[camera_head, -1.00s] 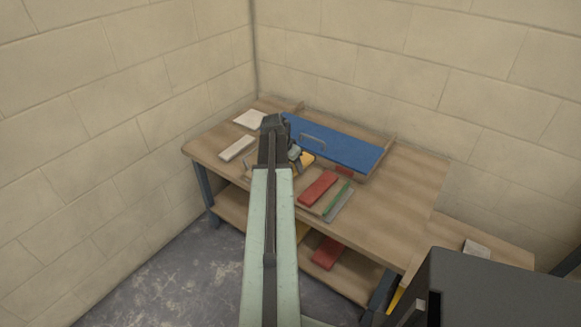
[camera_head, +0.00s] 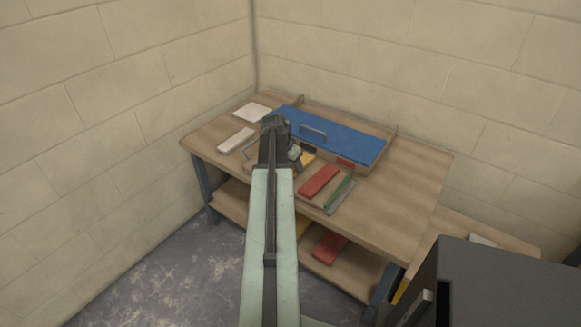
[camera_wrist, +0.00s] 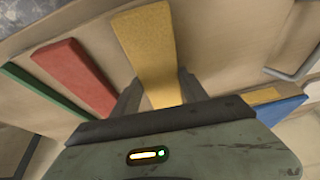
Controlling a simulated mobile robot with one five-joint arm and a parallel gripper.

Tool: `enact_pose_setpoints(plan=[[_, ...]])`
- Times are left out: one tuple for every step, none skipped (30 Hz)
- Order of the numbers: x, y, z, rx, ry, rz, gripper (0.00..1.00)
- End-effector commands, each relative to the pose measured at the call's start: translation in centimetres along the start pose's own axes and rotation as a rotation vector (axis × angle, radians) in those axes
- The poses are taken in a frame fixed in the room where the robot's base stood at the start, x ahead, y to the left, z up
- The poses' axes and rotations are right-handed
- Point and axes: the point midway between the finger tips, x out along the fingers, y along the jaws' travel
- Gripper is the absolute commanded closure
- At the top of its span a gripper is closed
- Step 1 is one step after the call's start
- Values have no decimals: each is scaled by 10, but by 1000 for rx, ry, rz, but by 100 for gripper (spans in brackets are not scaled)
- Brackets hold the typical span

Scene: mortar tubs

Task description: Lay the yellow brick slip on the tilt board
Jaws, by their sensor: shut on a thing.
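The yellow brick slip (camera_wrist: 146,47) runs between the two fingers of my gripper (camera_wrist: 160,92) in the wrist view. My gripper is shut on it. In the head view my gripper (camera_head: 294,155) is at the bench, and only a bit of yellow (camera_head: 308,157) shows beside it. I cannot tell whether the slip is clear of the surface under it. A blue board with a handle (camera_head: 345,142), seemingly the tilt board, lies behind my gripper in a wooden frame. Its edge also shows at the right of the wrist view (camera_wrist: 281,111).
A red slip (camera_head: 319,181) and a green slip (camera_head: 338,191) lie to the right of my gripper. Pale slabs (camera_head: 236,140) lie to the left. A dark box (camera_head: 490,285) stands at front right. The bench's right part (camera_head: 415,185) is clear.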

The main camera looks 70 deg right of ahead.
Motion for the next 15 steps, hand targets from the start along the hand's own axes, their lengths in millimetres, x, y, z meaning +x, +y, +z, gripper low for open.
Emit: enact_pose_setpoints(plan=[[2,0,1,0,1,0,100],[2,0,1,0,1,0,100],[3,0,1,0,1,0,100],[4,0,1,0,1,0,100],[4,0,2,0,1,0,100],[4,0,2,0,1,0,46],[4,0,1,0,1,0,37],[4,0,1,0,1,0,29],[3,0,1,0,0,0,23],[3,0,1,0,0,0,23],[3,0,1,0,0,0,23],[3,0,1,0,0,0,23],[4,0,1,0,0,0,23],[4,0,1,0,0,0,23],[4,0,1,0,0,0,23]])
